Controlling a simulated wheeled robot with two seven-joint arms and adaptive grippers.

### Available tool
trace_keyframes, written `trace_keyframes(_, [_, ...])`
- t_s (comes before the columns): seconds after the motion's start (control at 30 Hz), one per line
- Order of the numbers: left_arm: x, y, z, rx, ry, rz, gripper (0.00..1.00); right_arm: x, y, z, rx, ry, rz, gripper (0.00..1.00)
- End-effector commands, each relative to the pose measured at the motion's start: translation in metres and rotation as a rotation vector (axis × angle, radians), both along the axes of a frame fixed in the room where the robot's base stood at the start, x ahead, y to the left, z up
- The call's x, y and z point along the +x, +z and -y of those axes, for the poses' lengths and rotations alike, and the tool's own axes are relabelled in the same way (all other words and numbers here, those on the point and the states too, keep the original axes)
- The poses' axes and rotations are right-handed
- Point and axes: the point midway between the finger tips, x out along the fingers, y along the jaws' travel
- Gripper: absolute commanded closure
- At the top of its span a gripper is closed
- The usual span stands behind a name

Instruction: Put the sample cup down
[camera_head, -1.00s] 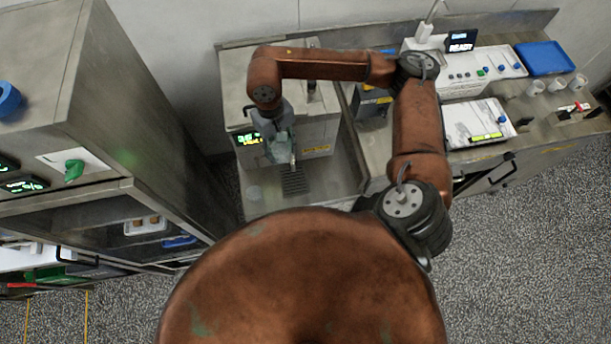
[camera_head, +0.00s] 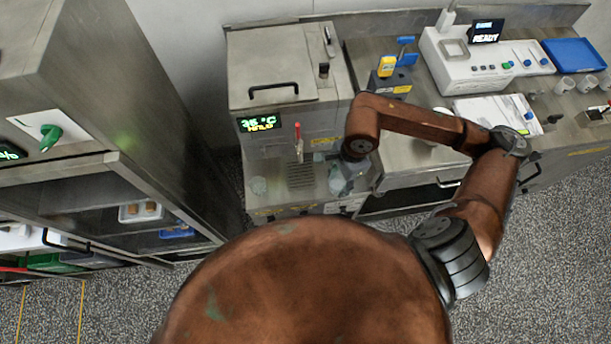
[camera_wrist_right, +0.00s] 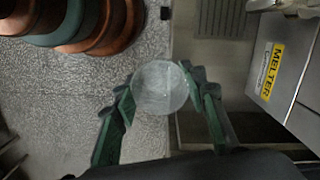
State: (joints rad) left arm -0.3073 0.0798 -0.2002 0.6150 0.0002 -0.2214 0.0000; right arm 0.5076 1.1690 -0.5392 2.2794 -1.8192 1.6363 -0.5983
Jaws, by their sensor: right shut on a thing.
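My right gripper (camera_head: 340,184) is below the end of my right arm, over the right part of the melter's front ledge (camera_head: 318,194). In the right wrist view its two green fingers (camera_wrist_right: 158,84) are closed on the sides of the sample cup (camera_wrist_right: 161,94), a round, translucent, whitish cup seen from above. There the cup overlaps the edge between the steel ledge and the speckled floor. I cannot tell its height above the ledge. My left gripper is not in view.
The melter (camera_head: 285,75) has a lit display, a red-tipped tap (camera_head: 299,147) and a dark drain grille (camera_head: 301,175). A cabinet (camera_head: 100,100) stands left. A counter with a white instrument (camera_head: 470,62) and blue tray (camera_head: 573,55) is right.

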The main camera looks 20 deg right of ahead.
Motion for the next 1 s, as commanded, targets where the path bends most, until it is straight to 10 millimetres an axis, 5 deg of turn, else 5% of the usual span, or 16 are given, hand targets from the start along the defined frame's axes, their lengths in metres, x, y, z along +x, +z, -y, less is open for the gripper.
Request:
trace_keyframes(0.33, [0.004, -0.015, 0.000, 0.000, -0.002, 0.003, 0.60, -0.008, -0.023, 0.009, 0.011, -0.291, -0.005, 0.79])
trace_keyframes(0.7, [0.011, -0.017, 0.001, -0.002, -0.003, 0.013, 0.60, 0.064, -0.059, 0.048, 0.014, -0.296, -0.007, 0.79])
trace_keyframes(1.0, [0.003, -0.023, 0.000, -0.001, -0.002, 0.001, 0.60, 0.096, -0.104, 0.066, 0.014, -0.289, -0.006, 0.79])
